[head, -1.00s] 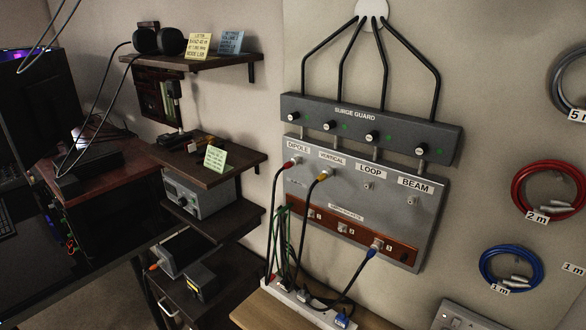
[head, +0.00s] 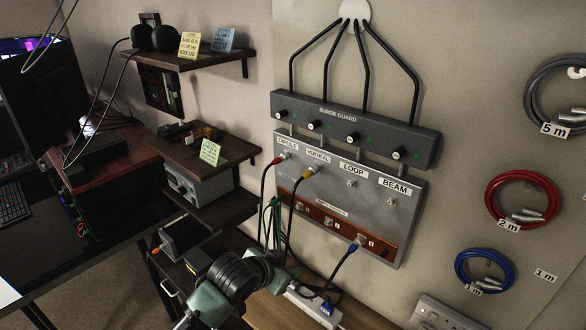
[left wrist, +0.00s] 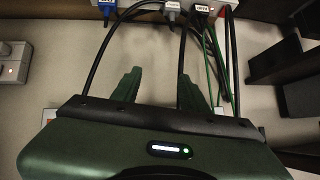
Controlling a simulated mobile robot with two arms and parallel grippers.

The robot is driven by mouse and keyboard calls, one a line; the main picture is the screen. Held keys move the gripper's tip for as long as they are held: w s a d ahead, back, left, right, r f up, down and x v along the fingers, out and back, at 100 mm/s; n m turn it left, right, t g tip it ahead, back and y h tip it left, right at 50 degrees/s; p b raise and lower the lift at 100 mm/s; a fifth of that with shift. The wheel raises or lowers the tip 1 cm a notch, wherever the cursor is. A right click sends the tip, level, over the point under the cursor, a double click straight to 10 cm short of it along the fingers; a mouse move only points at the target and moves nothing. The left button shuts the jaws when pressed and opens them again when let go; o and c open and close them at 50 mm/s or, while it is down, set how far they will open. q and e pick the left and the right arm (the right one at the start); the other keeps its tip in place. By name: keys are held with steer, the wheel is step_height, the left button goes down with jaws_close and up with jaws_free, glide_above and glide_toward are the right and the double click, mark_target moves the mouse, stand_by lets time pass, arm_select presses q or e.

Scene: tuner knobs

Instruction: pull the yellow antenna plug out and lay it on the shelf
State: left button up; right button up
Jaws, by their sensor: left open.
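The yellow antenna plug (head: 309,171) sits in the socket under the VERTICAL label on the grey panel (head: 400,215), with a black cable hanging from it. My left gripper (head: 284,277) is low in front of the panel, below the yellow plug and apart from it. In the left wrist view its two green fingers (left wrist: 163,88) are spread with nothing held between them. Black cables pass beyond the fingers there; the yellow plug is not visible in that view. A wooden shelf (head: 350,315) runs below the panel. My right gripper is not in view.
A red plug (head: 281,160) is beside the yellow one, under DIPOLE. A blue-ended cable (head: 357,244) plugs in lower right. A power strip (head: 312,304) with plugs lies on the wooden shelf. Dark wall shelves (head: 205,155) with gear stand left. Coiled cables hang right.

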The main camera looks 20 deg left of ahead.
arm_select(q)
steer(key=w+r+m+t, duration=0.15)
steer(key=w+r, duration=0.25)
steer(key=r, duration=0.9)
steer(key=t+h+p, duration=0.1)
steer(key=t+p, duration=0.1)
glide_toward(312, 170)
steer(key=w, duration=0.1)
steer(key=shift+m, duration=0.35)
steer(key=p+x, duration=0.2)
steer(key=x, duration=0.4)
steer(key=shift+w+d+f, duration=0.1)
steer(key=shift+w+f, duration=0.05)
steer(key=shift+f, duration=0.05)
steer(key=shift+w+d+f, duration=0.1)
steer(key=shift+w+f, duration=0.25)
steer(key=shift+w, duration=0.2)
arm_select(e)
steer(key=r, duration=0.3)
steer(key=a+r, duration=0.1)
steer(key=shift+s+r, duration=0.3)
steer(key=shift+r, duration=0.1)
arm_select(q)
jaws_close()
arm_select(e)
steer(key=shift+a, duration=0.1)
